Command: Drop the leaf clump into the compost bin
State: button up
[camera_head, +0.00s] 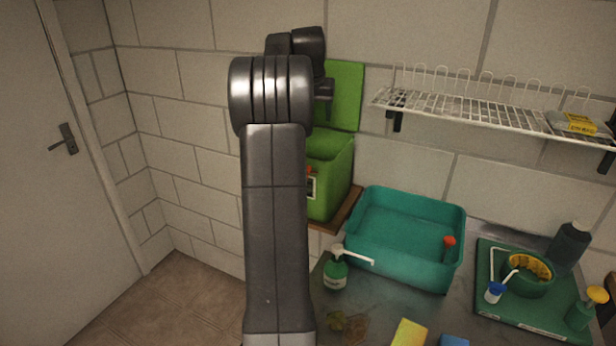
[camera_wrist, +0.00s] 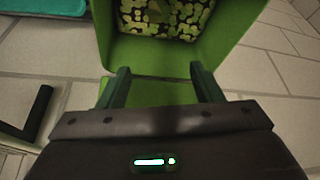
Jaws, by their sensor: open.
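The green compost bin (camera_head: 335,185) stands at the back wall with its lid (camera_head: 346,95) raised, partly hidden by my arm. In the wrist view the bin's open inside (camera_wrist: 232,28) faces me, with a yellow-green leafy patterned layer at the bottom. A small dark reddish-brown patch shows on that layer; I cannot tell what it is. My gripper (camera_wrist: 166,88) is open, its two green fingers apart with nothing between them, at the bin's opening. Green and brown leafy pieces (camera_head: 354,328) lie on the counter beside my arm; I cannot tell if they are the leaf clump.
A yellow sponge (camera_head: 408,333) lies at the counter's front. A green tray (camera_head: 490,300) holds a pot at right. A wire rack (camera_head: 470,108) hangs above.

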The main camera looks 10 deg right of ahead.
jog(key=v, duration=0.5)
jog(key=shift+r, duration=0.1)
jog(key=p+x, duration=0.2)
jog(key=x, duration=1.2)
notch_tip(320, 180, up, 4)
jog(key=p, duration=0.2)
jog(key=shift+s+r+p, duration=0.1)
jog(key=shift+p, duration=0.3)
